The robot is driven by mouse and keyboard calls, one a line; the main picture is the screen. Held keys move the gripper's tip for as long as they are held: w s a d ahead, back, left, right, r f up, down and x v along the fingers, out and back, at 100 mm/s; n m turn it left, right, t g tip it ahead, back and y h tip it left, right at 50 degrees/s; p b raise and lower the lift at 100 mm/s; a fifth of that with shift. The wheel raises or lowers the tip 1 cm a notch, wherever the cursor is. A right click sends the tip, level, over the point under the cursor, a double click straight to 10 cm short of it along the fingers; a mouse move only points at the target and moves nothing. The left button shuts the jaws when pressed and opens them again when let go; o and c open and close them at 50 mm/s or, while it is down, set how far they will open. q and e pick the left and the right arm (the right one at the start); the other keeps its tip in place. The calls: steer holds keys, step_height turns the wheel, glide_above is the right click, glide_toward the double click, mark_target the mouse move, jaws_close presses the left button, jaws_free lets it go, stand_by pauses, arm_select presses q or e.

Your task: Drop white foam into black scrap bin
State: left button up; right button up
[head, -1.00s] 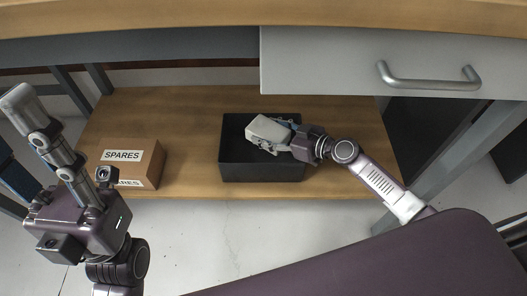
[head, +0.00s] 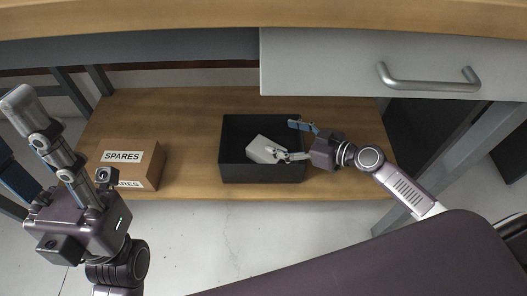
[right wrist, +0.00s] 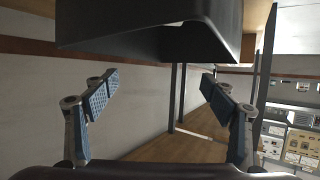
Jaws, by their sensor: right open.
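The white foam (head: 262,148) is a pale block lying tilted inside the black scrap bin (head: 262,174), which stands on the wooden lower shelf. My right gripper (head: 296,141) is open and empty at the bin's right side, one finger near the rim and the other in front of the foam's right edge. In the right wrist view its two fingers (right wrist: 160,95) are wide apart with nothing between them, and a dark bin wall (right wrist: 145,30) shows above them. My left gripper (head: 75,225) is at the lower left, away from the bin; its finger state is unclear.
A cardboard box labelled SPARES (head: 146,166) stands left of the bin on the shelf (head: 190,110). A grey drawer front with a metal handle (head: 428,86) hangs above right. A grey table leg (head: 455,150) stands at the right. Bare shelf lies between box and bin.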

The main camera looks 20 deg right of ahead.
steer(key=v, duration=0.6)
steer(key=shift+s, duration=0.15)
stand_by(0.3)
